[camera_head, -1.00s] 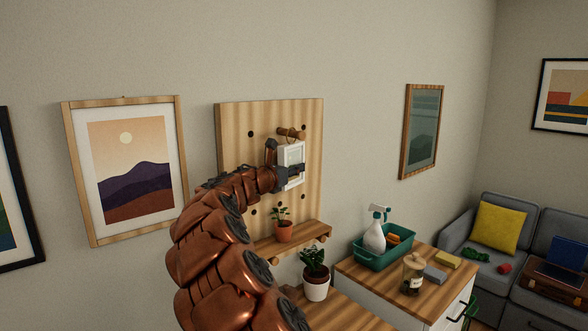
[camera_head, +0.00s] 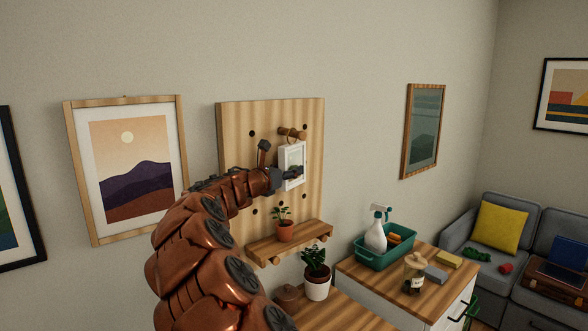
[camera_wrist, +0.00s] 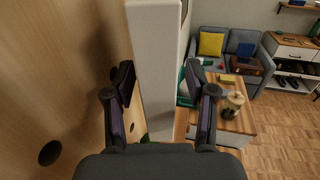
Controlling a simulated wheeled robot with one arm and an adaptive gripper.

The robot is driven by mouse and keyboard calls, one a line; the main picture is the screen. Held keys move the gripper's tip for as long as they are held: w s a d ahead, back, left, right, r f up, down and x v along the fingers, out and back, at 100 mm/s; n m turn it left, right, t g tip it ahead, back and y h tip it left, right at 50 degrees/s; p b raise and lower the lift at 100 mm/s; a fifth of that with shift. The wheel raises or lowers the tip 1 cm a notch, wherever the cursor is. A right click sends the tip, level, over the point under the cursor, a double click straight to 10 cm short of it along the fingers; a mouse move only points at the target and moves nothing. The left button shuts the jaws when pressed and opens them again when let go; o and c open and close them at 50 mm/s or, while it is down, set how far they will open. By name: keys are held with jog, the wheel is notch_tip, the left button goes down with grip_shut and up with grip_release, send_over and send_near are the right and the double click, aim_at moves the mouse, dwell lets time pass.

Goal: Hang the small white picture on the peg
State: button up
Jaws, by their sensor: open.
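The small white picture (camera_head: 291,166) is upright against the pegboard, just below the wooden peg (camera_head: 292,133). A thin cord loop shows between its top and the peg and appears to pass over the peg. My gripper (camera_head: 279,168) is at the picture's left side, open, with one finger in front of the picture's lower part. In the wrist view, the white edge of the picture (camera_wrist: 158,60) stands between my two spread fingers, with gaps on both sides. The contact of cord and peg is too small to see clearly.
The pegboard (camera_head: 236,135) has a shelf (camera_head: 262,250) with a small potted plant (camera_head: 284,225) below the picture. A larger potted plant (camera_head: 317,275) stands beneath. A cabinet (camera_head: 395,290) at right holds a green bin (camera_head: 372,257) and a jar (camera_head: 414,272). Wall left of the pegboard carries a framed landscape (camera_head: 130,170).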

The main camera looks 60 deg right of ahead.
jog(key=a, duration=0.8)
jog(key=shift+a, duration=0.35)
jog(key=s+a+f+m+g+y, duration=0.2)
jog(key=s+a+f+m+y, duration=0.5)
jog(key=s+a+m, duration=0.5)
jog(key=s+a+f+m+y, duration=0.2)
jog(key=s+a+f, duration=0.3)
jog(key=a, duration=0.6)
jog(key=s+a+f+m+y, duration=0.2)
jog(key=s+a+f+y, duration=0.3)
jog(key=a, duration=0.7)
jog(key=s+a+f+m+y, duration=0.2)
jog(key=s+a+f+y, duration=0.2)
jog(key=a+f, duration=0.5)
jog(key=s+a, duration=0.2)
jog(key=a, duration=0.1)
jog(key=shift+s, duration=0.35)
jog(key=shift+d+f, duration=0.1)
